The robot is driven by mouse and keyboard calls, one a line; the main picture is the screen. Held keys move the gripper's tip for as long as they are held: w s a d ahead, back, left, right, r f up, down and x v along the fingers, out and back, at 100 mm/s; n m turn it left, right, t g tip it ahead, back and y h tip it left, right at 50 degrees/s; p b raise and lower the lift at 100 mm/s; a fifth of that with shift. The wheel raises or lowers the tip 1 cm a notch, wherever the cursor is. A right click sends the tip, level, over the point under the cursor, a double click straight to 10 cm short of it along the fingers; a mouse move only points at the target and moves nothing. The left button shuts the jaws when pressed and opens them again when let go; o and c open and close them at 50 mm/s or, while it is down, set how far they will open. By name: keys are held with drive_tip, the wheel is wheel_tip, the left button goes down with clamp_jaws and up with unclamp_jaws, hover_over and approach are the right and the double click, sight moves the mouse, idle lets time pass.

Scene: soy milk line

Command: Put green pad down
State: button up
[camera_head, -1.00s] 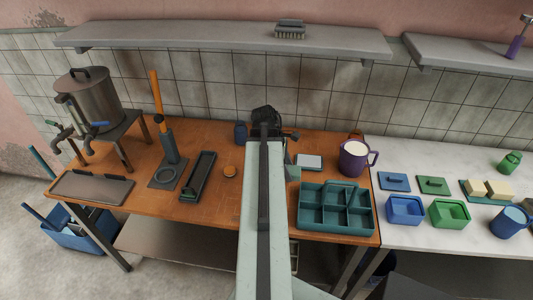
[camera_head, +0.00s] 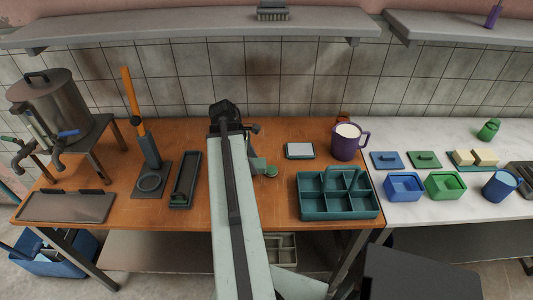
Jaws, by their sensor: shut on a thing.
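The green pad (camera_head: 271,171) is a small round disc at the end of my gripper (camera_head: 264,168), low over the wooden table (camera_head: 232,215) or touching it; I cannot tell which. My gripper is shut on it. My arm hides most of the jaws, and only a pale green part shows to the right of the arm. The teal divided tray (camera_head: 337,211) is to the right of the pad, with a gap of bare wood between them.
A white-topped pad (camera_head: 300,151) and a purple mug (camera_head: 346,143) stand behind the tray. Bare wood lies between my gripper and the teal tray.

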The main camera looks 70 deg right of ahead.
drive_tip(key=shift+w+d+r, duration=0.1)
drive_tip(key=shift+d, duration=0.3)
drive_tip(key=b, duration=0.1)
hover_over(269, 149)
drive_tip(key=w, duration=0.1)
drive_tip(key=shift+w+a+f, duration=0.15)
drive_tip(key=shift+a+f, duration=0.1)
drive_tip(key=shift+f, duration=0.45)
wheel_tip(269, 149, down, 4)
drive_tip(key=b, duration=0.4)
drive_tip(key=shift+r, duration=0.25)
drive_tip(key=shift+f, duration=0.25)
drive_tip(key=o, duration=1.3)
drive_tip(key=shift+r, duration=0.1)
